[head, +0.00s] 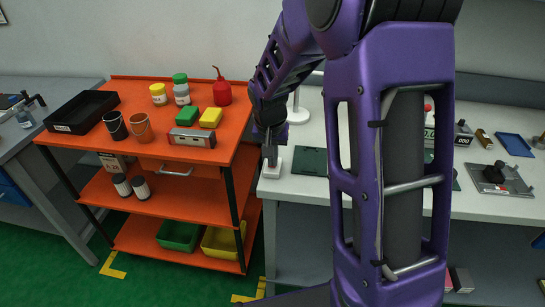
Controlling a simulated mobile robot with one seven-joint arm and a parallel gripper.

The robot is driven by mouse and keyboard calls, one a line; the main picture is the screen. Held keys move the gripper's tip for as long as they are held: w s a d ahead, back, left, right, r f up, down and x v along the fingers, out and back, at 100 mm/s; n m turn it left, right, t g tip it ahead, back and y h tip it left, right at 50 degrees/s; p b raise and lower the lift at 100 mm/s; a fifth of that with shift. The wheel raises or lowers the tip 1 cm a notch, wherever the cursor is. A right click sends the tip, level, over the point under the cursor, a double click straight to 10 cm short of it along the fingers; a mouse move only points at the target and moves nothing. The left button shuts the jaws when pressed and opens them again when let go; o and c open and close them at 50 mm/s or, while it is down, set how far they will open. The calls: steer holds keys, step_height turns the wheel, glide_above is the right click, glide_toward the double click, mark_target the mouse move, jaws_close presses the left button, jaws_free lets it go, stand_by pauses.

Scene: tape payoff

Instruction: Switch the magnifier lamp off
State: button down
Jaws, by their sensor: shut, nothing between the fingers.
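My gripper (270,158) points down at the left front corner of the white bench. It is shut and empty. Its fingertips are at a small white block (272,168) on the bench; I cannot tell whether they touch it or press on it. A white round base with a thin stem (298,116) stands behind my arm and looks like part of the magnifier lamp. My purple arm hides the rest of it, so I cannot see the lamp head or whether it is lit.
An orange cart (180,165) with pots, bottles and boxes stands close at the left. A dark green mat (309,162) lies right of the white block. A counter device (463,133) and a grey plate fixture (495,178) are farther right on the white bench (300,187).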

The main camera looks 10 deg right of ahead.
steer(key=b, duration=0.1)
steer(key=f+t+b, duration=0.1)
steer(key=b, duration=0.1)
steer(key=shift+s+a+f+b, duration=0.1)
steer(key=shift+s+f+b, duration=0.05)
steer(key=shift+f+b, duration=0.15)
steer(key=shift+r+p, duration=0.4)
steer(key=shift+r, duration=0.05)
steer(key=shift+w+d+r+p, duration=0.35)
steer(key=shift+w+p, duration=0.05)
steer(key=shift+w, duration=0.25)
steer(key=shift+r, duration=0.25)
steer(key=p+v, duration=0.1)
steer(key=v, duration=0.1)
steer(key=w+p+v, duration=0.1)
steer(key=p+v, duration=0.1)
steer(key=shift+d+r, duration=0.1)
steer(key=shift+r, duration=0.1)
steer(key=s+a+r, duration=0.2)
steer(key=s+r, duration=0.3)
steer(key=r, duration=0.3)
